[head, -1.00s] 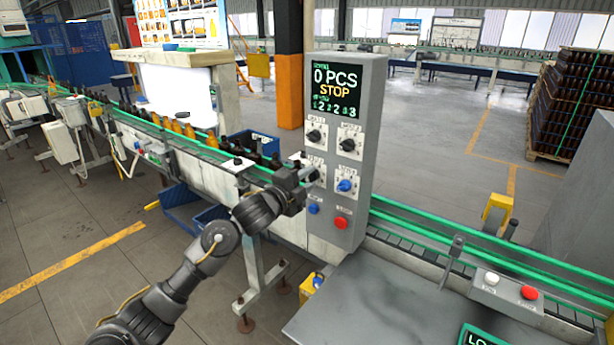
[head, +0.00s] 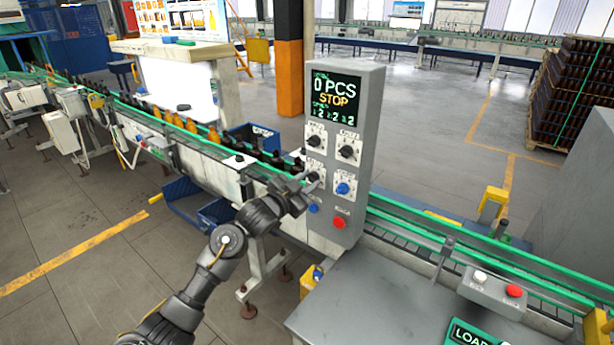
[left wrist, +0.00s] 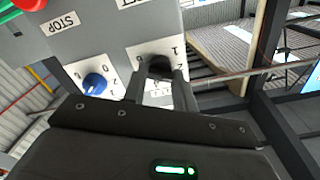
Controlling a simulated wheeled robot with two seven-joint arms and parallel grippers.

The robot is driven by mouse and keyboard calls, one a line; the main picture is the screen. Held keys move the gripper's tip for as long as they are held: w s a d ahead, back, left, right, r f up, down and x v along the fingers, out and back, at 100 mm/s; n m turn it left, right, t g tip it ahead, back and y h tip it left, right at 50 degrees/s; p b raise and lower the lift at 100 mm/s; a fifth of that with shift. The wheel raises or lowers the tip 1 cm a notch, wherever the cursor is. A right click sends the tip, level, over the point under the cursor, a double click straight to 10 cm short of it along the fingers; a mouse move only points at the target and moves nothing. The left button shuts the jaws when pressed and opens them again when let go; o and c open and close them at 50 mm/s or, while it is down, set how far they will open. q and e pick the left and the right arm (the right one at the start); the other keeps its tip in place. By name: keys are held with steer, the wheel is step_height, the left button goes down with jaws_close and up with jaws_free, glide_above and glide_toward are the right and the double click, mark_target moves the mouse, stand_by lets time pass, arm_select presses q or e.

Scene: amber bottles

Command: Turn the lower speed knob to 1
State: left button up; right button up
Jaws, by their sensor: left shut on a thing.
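The grey control panel (head: 372,120) stands beside the conveyor. Its display (head: 334,98) reads 0 PCS, STOP and a row of 2 2 2. Two black knobs sit in the upper row, at left (head: 314,141) and right (head: 347,152). The lower black knob (head: 313,177) is at the left below them. My left gripper (head: 307,181) reaches it from the left. In the left wrist view its fingers (left wrist: 160,88) are shut on this black knob (left wrist: 158,66), on a white plate with numerals around it. The knob's exact pointer direction is hidden. My right gripper is out of view.
A blue knob (head: 343,188) is just right of the held knob. A blue button (head: 313,208) and a red stop button (head: 339,223) are below. Amber bottles (head: 190,125) stand on the green-railed conveyor at left. A grey table (head: 380,300) is in front.

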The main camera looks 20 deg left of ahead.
arm_select(q)
steer(key=n+p, duration=0.1)
steer(key=n, duration=0.2)
steer(key=shift+r, duration=0.1)
steer(key=shift+n+p, duration=0.3)
steer(key=shift+n, duration=0.6)
steer(key=n, duration=0.3)
steer(key=shift+n, duration=2.3)
steer(key=o, duration=1)
steer(key=shift+c, duration=0.2)
